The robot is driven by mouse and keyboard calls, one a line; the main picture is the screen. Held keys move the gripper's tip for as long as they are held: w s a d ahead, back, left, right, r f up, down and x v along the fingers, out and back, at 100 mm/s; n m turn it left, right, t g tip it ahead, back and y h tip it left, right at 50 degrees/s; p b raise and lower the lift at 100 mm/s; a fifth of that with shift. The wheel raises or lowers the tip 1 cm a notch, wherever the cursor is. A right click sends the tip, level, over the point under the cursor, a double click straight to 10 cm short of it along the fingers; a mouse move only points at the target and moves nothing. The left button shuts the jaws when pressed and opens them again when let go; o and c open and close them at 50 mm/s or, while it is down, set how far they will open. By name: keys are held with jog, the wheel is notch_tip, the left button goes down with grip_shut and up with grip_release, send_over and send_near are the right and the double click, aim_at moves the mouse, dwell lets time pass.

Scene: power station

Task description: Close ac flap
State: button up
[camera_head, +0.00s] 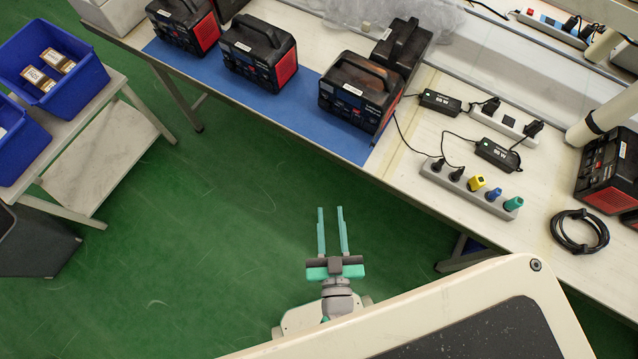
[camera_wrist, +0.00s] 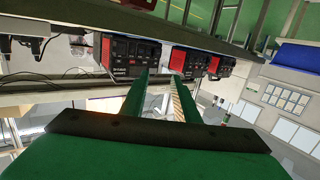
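Several black power stations with red sides stand on the workbench. One is the nearest on the blue mat (camera_head: 358,94); others are at the mat's middle (camera_head: 258,52) and far left (camera_head: 184,24). Their fronts show upside down in the wrist view: the left one (camera_wrist: 128,56), the middle one (camera_wrist: 190,61) and the right one (camera_wrist: 226,66). The front panels are too small to tell which flap is the AC flap or whether it is open. My gripper (camera_head: 330,208) is open and empty, over the green floor in front of the bench, apart from every station. Its fingers (camera_wrist: 164,72) also show in the wrist view.
A grey power strip (camera_head: 470,190) with coloured plugs and a coiled black cable (camera_head: 579,232) lie on the bench's right part. Another station (camera_head: 607,172) stands far right. A cart with blue bins (camera_head: 88,88) is at left. Green floor between is clear.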

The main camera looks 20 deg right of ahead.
jog(key=shift+n+y, duration=0.5)
jog(key=shift+y, duration=0.3)
jog(key=shift+s+a+r, duration=0.2)
jog(key=shift+s+a, duration=0.25)
jog(key=shift+a, duration=0.2)
jog(key=shift+s+a+r, duration=0.25)
jog(key=shift+s+a, duration=0.2)
jog(key=shift+a, duration=0.15)
jog(key=shift+s+a+r, duration=0.2)
jog(key=shift+s+a, duration=0.25)
jog(key=shift+a, duration=0.2)
